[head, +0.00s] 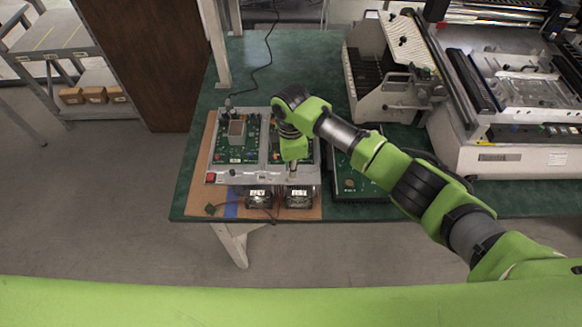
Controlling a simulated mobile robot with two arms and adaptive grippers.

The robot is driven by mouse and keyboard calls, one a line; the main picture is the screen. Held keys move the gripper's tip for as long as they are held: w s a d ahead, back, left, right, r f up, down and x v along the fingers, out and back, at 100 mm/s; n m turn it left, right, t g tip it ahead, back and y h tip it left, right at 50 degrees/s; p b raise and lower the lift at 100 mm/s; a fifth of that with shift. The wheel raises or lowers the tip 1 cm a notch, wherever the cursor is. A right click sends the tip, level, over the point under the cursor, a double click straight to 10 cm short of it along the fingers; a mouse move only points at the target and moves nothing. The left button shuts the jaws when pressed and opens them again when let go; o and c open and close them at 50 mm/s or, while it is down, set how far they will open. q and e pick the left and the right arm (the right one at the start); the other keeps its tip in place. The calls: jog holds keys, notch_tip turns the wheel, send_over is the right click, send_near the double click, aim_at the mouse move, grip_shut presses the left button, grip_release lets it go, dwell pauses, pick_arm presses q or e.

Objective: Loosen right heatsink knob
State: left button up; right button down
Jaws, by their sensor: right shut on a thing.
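A test fixture (212,166) with two green circuit boards side by side lies on the green table. On the left board (225,154) a grey square heatsink block (236,129) stands upright in plain view. My right gripper (292,170) points down over the right board (273,152), its fingers shut. The right heatsink knob is hidden by the gripper and wrist, so the grip itself is too small to make out. My left gripper is not in view.
Two fans (298,198) sit at the fixture's front edge on a brown board (228,211). A dark tray with a circuit board (349,184) lies to the right. Large machines (506,157) fill the table's right side. The table's back left (256,60) is mostly clear apart from a black cable.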

jog(key=n, duration=0.5)
jog(key=shift+f+n+b, duration=0.1)
jog(key=shift+n+b, duration=0.2)
jog(key=shift+b, duration=0.05)
jog(key=n+b, duration=0.1)
jog(key=n, duration=0.5)
jog(key=n+b, duration=0.2)
jog(key=n, duration=0.4)
jog(key=shift+n, duration=0.3)
jog(key=n+b, duration=0.2)
jog(key=n, duration=0.4)
jog(key=c, duration=2)
grip_release()
jog(key=shift+c, duration=0.2)
